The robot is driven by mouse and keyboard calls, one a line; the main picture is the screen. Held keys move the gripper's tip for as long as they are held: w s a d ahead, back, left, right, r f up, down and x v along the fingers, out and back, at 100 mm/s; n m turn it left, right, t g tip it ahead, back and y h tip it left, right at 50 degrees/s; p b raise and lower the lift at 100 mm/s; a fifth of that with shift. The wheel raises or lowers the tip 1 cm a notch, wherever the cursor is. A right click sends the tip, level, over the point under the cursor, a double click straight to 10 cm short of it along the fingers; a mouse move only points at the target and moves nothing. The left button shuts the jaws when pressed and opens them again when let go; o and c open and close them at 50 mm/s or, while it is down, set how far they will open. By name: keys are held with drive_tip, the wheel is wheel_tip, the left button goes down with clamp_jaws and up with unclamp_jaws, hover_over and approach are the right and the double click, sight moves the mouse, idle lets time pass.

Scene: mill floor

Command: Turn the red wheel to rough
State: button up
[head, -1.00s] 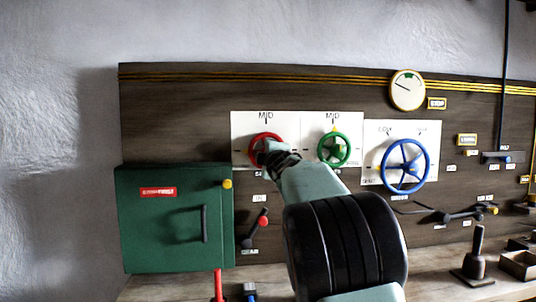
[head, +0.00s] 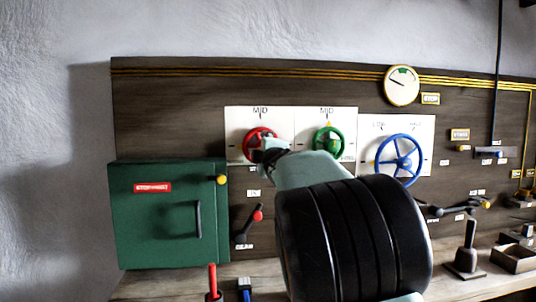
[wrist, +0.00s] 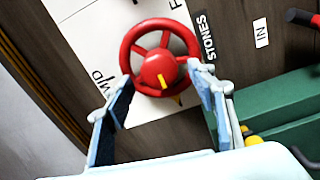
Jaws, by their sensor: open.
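The red wheel (head: 257,143) is mounted on a white panel (head: 236,117) marked MID above it, at the left of the dark board. My arm covers its lower right part in the head view. In the wrist view the whole red wheel (wrist: 160,33) shows, with spokes, a round hub and a yellow mark on the hub. My gripper (wrist: 160,100) is open, its two fingers on either side of the wheel's near rim. Nothing is held. I cannot tell whether the fingers touch the rim. The rough mark is not legible.
A green wheel (head: 328,142) is close on the right, with a larger blue wheel (head: 399,160) beyond it. A green cabinet (head: 165,235) stands at lower left. A red-knobbed lever (head: 249,226) sits below the panel. A gauge (head: 401,85) is above.

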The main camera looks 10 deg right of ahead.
drive_tip(key=s, duration=0.7)
drive_tip(key=shift+s, duration=0.4)
drive_tip(key=shift+f, duration=0.1)
drive_tip(key=s+d+f+m+g+h, duration=0.1)
drive_tip(key=s+d+f+m, duration=0.2)
drive_tip(key=s+m, duration=0.15)
drive_tip(key=s+d+f+m+g, duration=0.2)
drive_tip(key=s+d+f+m, duration=0.15)
drive_tip(key=s, duration=0.25)
drive_tip(key=s+a+f+m+g, duration=0.2)
drive_tip(key=s+f, duration=0.5)
drive_tip(key=s, duration=0.4)
drive_tip(key=s+a+f+m+g, duration=0.2)
drive_tip(key=s+f, duration=0.5)
drive_tip(key=s, duration=0.4)
drive_tip(key=s+a+f+m+g+y, duration=0.1)
drive_tip(key=s+f+m+g, duration=0.3)
drive_tip(key=s+f, duration=0.4)
drive_tip(key=s+a+g+p, duration=0.1)
drive_tip(key=s, duration=0.2)
drive_tip(key=shift+m+g, duration=0.3)
drive_tip(key=r+p, duration=2.2)
drive_tip(key=shift+w+a+r, duration=0.1)
drive_tip(key=shift+w+a, duration=0.05)
drive_tip(key=shift+w, duration=0.15)
drive_tip(key=shift+c, duration=0.4)
